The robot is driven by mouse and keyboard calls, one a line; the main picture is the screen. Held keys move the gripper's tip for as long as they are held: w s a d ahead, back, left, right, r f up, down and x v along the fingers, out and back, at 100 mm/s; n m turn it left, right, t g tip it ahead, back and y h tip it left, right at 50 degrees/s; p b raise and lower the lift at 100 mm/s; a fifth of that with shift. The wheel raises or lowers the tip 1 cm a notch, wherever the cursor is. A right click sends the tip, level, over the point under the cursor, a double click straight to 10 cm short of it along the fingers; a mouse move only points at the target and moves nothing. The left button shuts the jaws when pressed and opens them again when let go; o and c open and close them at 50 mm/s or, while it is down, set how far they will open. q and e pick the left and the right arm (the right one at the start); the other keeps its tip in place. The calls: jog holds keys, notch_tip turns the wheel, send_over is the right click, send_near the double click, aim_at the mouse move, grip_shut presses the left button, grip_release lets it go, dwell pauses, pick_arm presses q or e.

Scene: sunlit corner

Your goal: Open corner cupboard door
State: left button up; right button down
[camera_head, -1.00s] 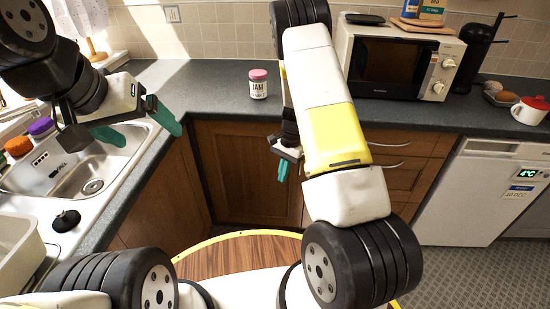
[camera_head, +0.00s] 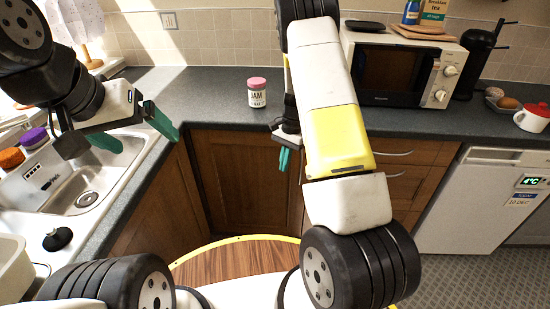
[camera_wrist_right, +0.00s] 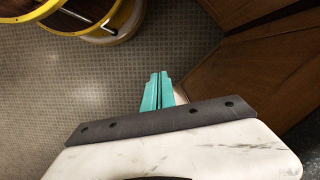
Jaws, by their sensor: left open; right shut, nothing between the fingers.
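The corner cupboard has a wooden door panel (camera_head: 240,185) facing me and another wooden panel (camera_head: 158,208) on its left, meeting in the inner corner under the worktop. They look closed, though a slight gap cannot be ruled out. My right gripper (camera_head: 284,158) points down in front of the facing panel's right part, its green fingers together and empty. In the right wrist view, the shut fingers (camera_wrist_right: 158,88) hang over the floor, left of wooden fronts (camera_wrist_right: 240,70); contact cannot be told. My left gripper (camera_head: 134,134) is open and empty above the sink edge.
A jam jar (camera_head: 257,94) stands on the dark worktop (camera_head: 210,90) above the cupboard. A microwave (camera_head: 400,70) is at the back right, with drawers (camera_head: 400,180) and a white appliance (camera_head: 480,205) below right. The sink (camera_head: 75,180) lies left.

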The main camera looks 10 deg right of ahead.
jog(key=c, duration=2.2)
grip_release()
jog(key=v, duration=0.3)
jog(key=shift+w+a+r, duration=0.2)
jog(key=shift+r, duration=0.15)
jog(key=c, duration=1.8)
grip_release()
jog(key=shift+d, duration=0.15)
jog(key=o, duration=0.4)
jog(key=w+d+f+n+t+h, duration=0.1)
jog(key=w+d+f+n+t, duration=0.1)
jog(key=d+f+n, duration=0.1)
notch_tip(320, 180, down, 2)
jog(key=shift+d+f, duration=0.1)
jog(key=shift+d, duration=0.75)
jog(key=n+t+h, duration=0.2)
jog(key=n+t, duration=0.2)
jog(key=n, duration=0.2)
send_over(301, 166)
jog(key=s, duration=0.2)
notch_tip(301, 166, down, 4)
jog(key=x, duration=0.7)
jog(key=shift+a+f, duration=0.15)
jog(key=shift+c, duration=0.5)
grip_shut()
